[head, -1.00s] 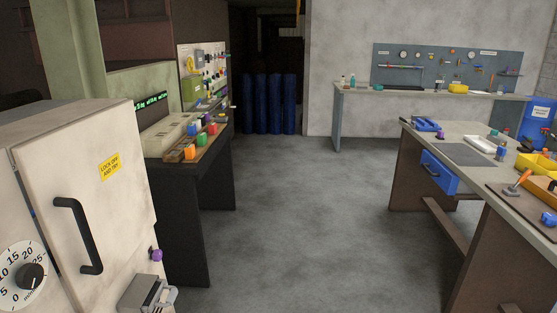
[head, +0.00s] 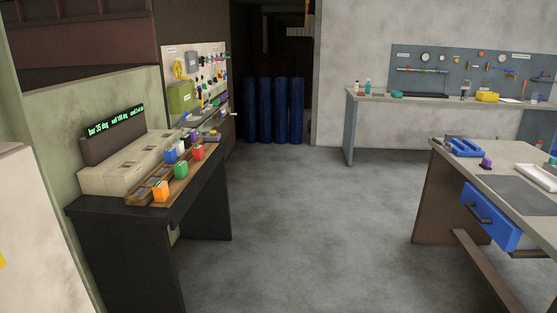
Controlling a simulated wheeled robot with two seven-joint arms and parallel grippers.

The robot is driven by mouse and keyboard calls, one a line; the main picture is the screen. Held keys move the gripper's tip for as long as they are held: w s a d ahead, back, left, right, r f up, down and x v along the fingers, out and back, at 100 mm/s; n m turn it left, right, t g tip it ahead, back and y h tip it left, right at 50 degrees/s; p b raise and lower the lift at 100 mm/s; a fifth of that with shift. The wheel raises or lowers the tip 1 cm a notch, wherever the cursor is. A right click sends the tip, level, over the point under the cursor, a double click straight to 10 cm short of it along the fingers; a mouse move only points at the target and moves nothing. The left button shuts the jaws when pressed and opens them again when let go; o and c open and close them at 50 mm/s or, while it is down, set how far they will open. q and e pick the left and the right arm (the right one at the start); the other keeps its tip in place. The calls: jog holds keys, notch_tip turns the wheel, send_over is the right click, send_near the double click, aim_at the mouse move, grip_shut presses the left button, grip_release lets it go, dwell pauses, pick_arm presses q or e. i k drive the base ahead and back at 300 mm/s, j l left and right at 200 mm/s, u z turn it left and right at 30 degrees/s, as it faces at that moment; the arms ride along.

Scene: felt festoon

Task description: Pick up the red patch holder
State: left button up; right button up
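A small red block-shaped holder (head: 198,152) stands on the wooden rack (head: 172,181) on the black bench at the left. It looks like the red patch holder, but it is too small to be sure. A green holder (head: 181,170) and an orange holder (head: 161,191) stand nearer to me on the same rack. Blue, white and dark pieces stand behind it. Neither of my grippers is in view.
The black bench (head: 145,220) carries a beige device (head: 120,175) with a green text display (head: 115,125). A workbench with an open-handled blue drawer (head: 489,216) stands at the right. The grey floor (head: 310,220) between them is clear. Blue cylinders (head: 274,110) stand at the back.

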aim_at(197, 152)
jog(key=i, duration=1.45)
jog(key=i+l+u, duration=0.1)
jog(key=i+u, duration=0.15)
jog(key=i, duration=0.25)
jog(key=i+l+u, duration=0.3)
jog(key=i, duration=0.15)
jog(key=i+l+u, duration=0.25)
jog(key=i, duration=0.2)
jog(key=i+l+u, duration=0.25)
jog(key=l, duration=0.3)
jog(key=i+l+u, duration=0.3)
jog(key=l, duration=0.35)
jog(key=i, duration=0.1)
